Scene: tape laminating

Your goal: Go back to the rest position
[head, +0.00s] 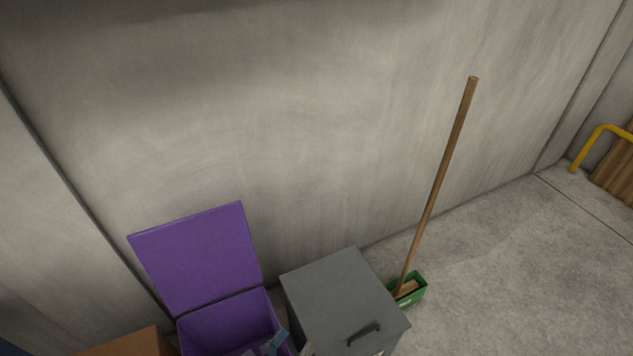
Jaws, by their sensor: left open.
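The view faces a bare grey concrete wall and floor. My right gripper is out of the frame.
A purple bin (200,262) stands open against the wall at the lower left. Beside it are a closed grey bin (340,300) and a brown box (128,343). A broom (438,185) leans in a green tray (412,293). A yellow rail (592,142) is far right. Floor at right is clear.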

